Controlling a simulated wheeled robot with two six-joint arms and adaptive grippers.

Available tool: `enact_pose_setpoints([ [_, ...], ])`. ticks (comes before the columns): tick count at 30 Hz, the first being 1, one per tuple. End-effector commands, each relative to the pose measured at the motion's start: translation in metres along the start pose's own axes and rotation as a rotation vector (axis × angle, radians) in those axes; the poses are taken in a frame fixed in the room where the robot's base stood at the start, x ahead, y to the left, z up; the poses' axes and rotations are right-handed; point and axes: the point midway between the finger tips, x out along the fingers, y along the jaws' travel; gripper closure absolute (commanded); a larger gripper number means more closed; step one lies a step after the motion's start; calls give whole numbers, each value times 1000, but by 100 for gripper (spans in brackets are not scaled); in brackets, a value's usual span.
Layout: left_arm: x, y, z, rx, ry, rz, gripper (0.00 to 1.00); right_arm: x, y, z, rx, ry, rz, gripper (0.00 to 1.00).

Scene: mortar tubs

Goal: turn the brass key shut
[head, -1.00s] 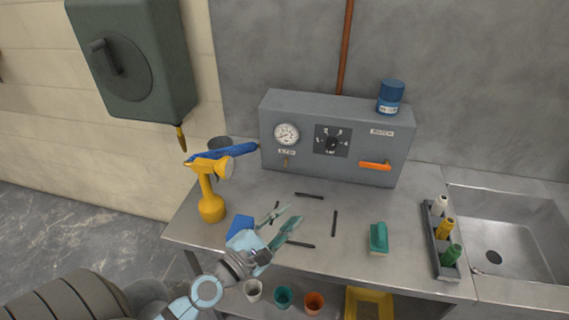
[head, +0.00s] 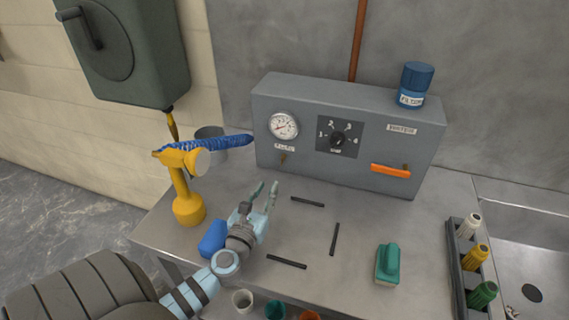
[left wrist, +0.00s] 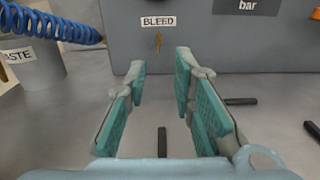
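The small brass key (head: 283,158) sits on the front of the grey control box (head: 352,172), below the pressure gauge and a label. In the left wrist view the key (left wrist: 158,42) hangs under the label reading BLEED, straight ahead between my fingers. My left gripper (head: 267,190) is open and empty, with teal pads facing each other, above the bench in front of the box and short of the key. It also shows in the left wrist view (left wrist: 162,75). My right gripper is not in view.
Black bars (head: 335,238) lie on the bench. The box carries a dial (head: 337,140) and orange lever (head: 391,171). A green-handled block (head: 387,263) lies right.

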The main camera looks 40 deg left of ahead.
Motion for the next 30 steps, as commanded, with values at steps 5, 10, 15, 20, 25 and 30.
enact_pose_setpoints([
  [5,49,1,4,1,-4,3,77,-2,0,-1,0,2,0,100],
  [10,96,0,2,1,-3,1,77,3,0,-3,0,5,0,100],
  [15,121,-1,2,1,-1,-1,77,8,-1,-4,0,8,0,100],
  [20,127,-2,2,2,0,-4,77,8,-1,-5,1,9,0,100],
  [25,127,-2,3,2,0,-4,77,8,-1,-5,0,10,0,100],
  [30,127,-2,3,2,0,-4,100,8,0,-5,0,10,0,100],
])
